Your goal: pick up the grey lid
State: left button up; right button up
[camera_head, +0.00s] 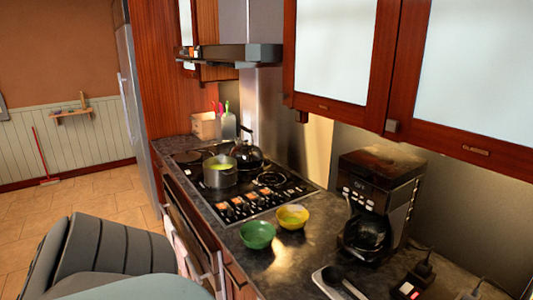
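I cannot make out a grey lid anywhere in the head view. A metal pot (220,172) stands on the stove (240,205) with no lid on it, and something yellow-green shows inside. A dark kettle (247,156) stands just behind it to the right. Neither of my grippers is in view, so I cannot see whether they are open or shut.
A green bowl (257,235) and a yellow bowl (292,217) stand on the dark counter (285,265). A coffee machine (380,190) is at the right, below wall cabinets (340,50). A light rest with a dark utensil (340,283) lies near the front.

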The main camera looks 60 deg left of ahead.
aim_at(188, 155)
jog(key=k+j+u, duration=0.1)
jog(key=u, duration=1)
jog(key=l+u, duration=0.15)
jog(key=u, duration=1.35)
jog(key=i+u, duration=0.15)
jog(key=u, duration=0.6)
jog(key=i, duration=4.9)
